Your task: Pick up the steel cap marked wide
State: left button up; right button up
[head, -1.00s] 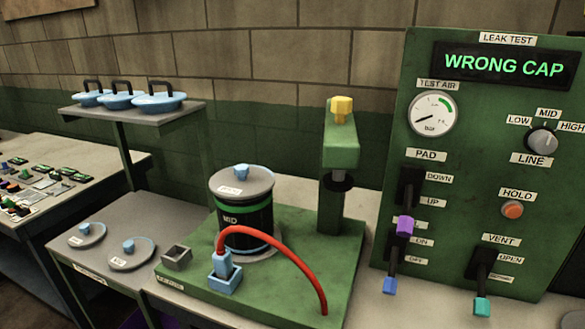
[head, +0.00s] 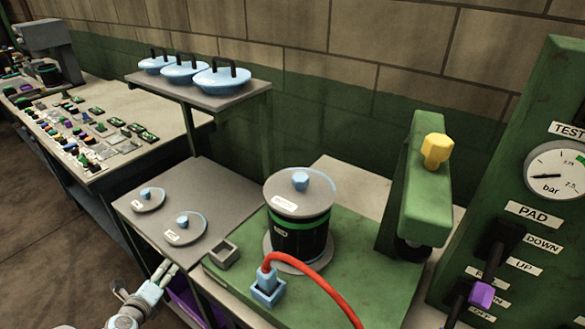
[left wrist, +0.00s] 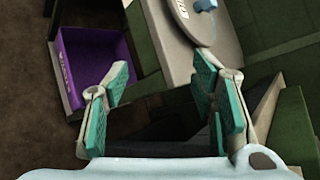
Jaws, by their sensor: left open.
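Two round grey steel caps with pale blue knobs lie on the low grey side table: a farther cap (head: 148,206) and a nearer cap (head: 184,236). A third grey cap (head: 302,207) sits on the black sleeve (head: 292,240) with a green band. The cap labels are too small to read. My left gripper (head: 170,269) is open and empty, low in front of the side table's edge, short of the nearer cap. In the left wrist view its teal-padded jaws (left wrist: 162,76) are apart, with part of a cap (left wrist: 218,30) at the top. My right gripper is not visible.
The green fixture base (head: 330,285) carries a red hose (head: 320,275), a blue socket and a small grey box. A purple bin (left wrist: 97,62) is below the side table. The green test panel stands at right.

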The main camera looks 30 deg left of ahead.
pick_arm(q)
jog(key=w+d+r+m+t+h+p, duration=0.1)
jog(key=w+d+r+m+t+h, duration=0.2)
jog(key=r, duration=0.5)
jog(key=w+d+r+m+t+p, duration=0.1)
jog(key=w+d+r+m, duration=0.3)
jog(key=r, duration=0.3)
jog(key=m+t+h, duration=0.2)
jog(key=m+h, duration=0.8)
jog(key=m, duration=0.3)
send_near(294, 183)
jog(key=x, duration=1.1)
jog(key=shift+w+r+p, duration=0.1)
jog(key=shift+w+p, duration=0.1)
jog(key=shift+p, duration=0.1)
jog(key=shift+w+d, duration=0.2)
jog(key=shift+s, duration=0.15)
grip_shut()
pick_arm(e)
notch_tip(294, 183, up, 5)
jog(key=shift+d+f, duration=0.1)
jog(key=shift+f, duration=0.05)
